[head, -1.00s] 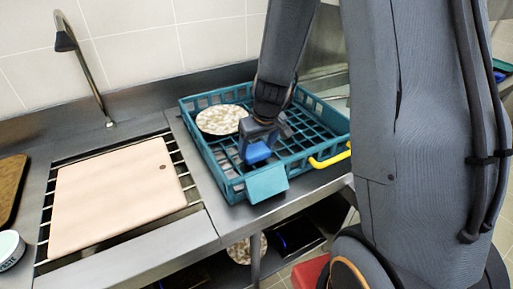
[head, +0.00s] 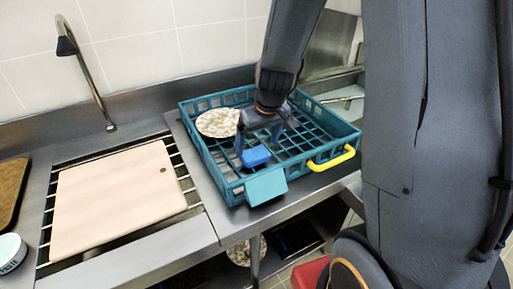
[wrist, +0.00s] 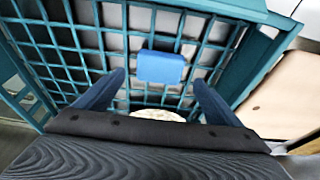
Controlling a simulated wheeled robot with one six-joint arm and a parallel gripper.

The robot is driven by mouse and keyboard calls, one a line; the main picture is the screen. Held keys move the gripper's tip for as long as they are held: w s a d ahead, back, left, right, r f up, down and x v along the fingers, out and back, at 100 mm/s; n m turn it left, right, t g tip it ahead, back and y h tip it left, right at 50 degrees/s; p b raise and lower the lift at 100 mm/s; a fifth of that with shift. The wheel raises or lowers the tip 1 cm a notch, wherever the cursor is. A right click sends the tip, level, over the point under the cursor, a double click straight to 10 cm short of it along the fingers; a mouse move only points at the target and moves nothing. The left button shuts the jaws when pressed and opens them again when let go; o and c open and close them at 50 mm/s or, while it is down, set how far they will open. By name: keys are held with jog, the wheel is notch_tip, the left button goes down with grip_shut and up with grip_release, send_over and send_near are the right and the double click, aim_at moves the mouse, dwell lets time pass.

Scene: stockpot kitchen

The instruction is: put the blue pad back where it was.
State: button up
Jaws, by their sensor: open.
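The blue pad (head: 256,156) lies on the grid floor of the teal basket (head: 330,135), towards its front. In the wrist view the pad (wrist: 161,67) shows against the grid, ahead of and between my spread fingers, with a gap on both sides. My gripper (head: 260,143) is open and empty, above and just behind the pad inside the basket walls. The wrist view shows its two fingers (wrist: 157,82) apart.
A speckled plate (head: 218,122) lies in the basket's back left. A teal flap (head: 266,186) and a yellow handle (head: 331,160) are on its front side. A pale cutting board (head: 120,198) covers the sink rack at left, below a tap (head: 85,70).

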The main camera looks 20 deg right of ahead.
jog(key=v, duration=0.7)
jog(key=s+f+m+g, duration=0.1)
jog(key=s+f+m, duration=0.1)
jog(key=s, duration=1.1)
jog(key=shift+a+f+g+h, duration=0.2)
jog(key=shift+a+g+h, duration=0.2)
jog(key=shift+a, duration=0.1)
